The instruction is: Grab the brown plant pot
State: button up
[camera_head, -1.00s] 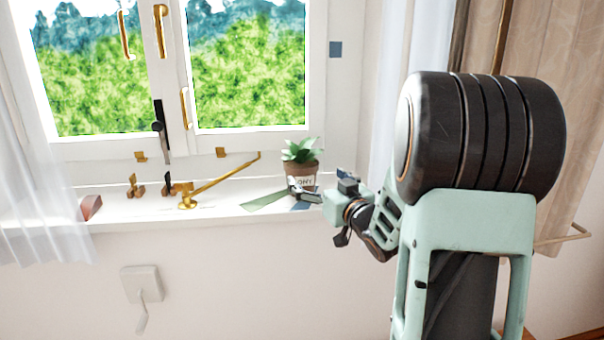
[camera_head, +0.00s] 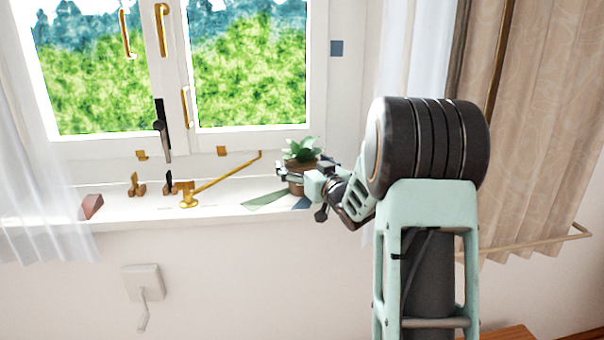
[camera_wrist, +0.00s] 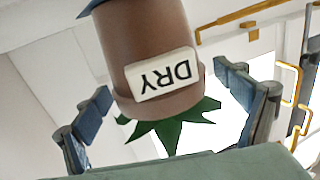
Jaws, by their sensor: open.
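The brown plant pot (camera_head: 296,186) stands upright on the white windowsill, with a green leafy plant in it. My gripper (camera_head: 297,172) is at the pot, its fingers showing at either side of it in the head view and partly covering it. In the wrist view the pot (camera_wrist: 152,40) appears upside down, with a white label reading "DRY" and green leaves below. My gripper (camera_wrist: 168,90) is open there, one finger on each side of the pot, with visible gaps between fingers and pot.
A brass window stay (camera_head: 222,180) lies on the sill left of the pot. Small brown pieces (camera_head: 136,185) and a reddish wedge (camera_head: 92,206) are farther left. A green flat piece (camera_head: 265,200) lies beside the pot. The window (camera_head: 248,62) rises behind; a beige curtain (camera_head: 540,130) hangs at right.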

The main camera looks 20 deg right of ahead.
jog(key=shift+c, duration=0.3)
jog(key=c, duration=1.8)
jog(key=shift+r, duration=0.2)
jog(key=shift+c, duration=0.8)
